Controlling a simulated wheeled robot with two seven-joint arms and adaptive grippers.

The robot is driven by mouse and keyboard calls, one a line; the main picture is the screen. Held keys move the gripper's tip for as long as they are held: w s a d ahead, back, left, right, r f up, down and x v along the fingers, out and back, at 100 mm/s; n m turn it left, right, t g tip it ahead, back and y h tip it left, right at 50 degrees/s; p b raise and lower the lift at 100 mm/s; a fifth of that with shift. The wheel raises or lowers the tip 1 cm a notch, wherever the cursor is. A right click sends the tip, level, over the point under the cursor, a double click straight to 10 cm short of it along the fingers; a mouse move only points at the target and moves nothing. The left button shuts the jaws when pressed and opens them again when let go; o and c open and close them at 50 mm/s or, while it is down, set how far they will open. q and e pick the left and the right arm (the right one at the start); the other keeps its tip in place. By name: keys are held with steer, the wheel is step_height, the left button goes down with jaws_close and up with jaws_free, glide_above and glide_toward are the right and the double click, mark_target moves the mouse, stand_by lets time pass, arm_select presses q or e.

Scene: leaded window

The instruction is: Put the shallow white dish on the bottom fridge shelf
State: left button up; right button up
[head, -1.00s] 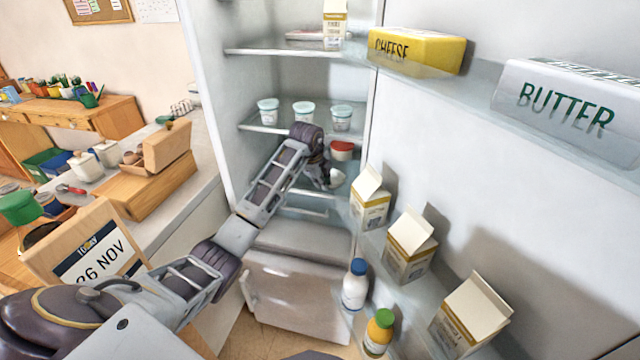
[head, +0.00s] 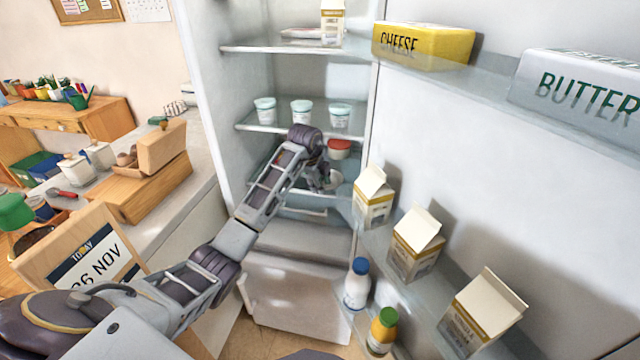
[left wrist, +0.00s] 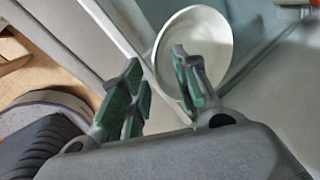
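The shallow white dish (head: 336,181) is inside the fridge, at the right of the low shelf (head: 295,192). In the left wrist view the dish (left wrist: 208,42) appears as a pale round bowl beside and beyond the right-hand finger. My left gripper (head: 320,180) reaches into the fridge next to the dish. In the left wrist view its green-padded fingers (left wrist: 157,92) stand apart, with a clear gap between them. I cannot tell whether the right-hand finger touches the dish, or whether the dish rests fully on the shelf. My right gripper is not in view.
A red-lidded tub (head: 339,148) stands behind the gripper. At the right, the open door holds cartons (head: 374,198) and bottles (head: 357,284). A white drawer front (head: 298,295) is below.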

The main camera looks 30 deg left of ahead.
arm_select(q)
steer(key=shift+r, duration=0.1)
steer(key=v, duration=1.2)
stand_by(0.5)
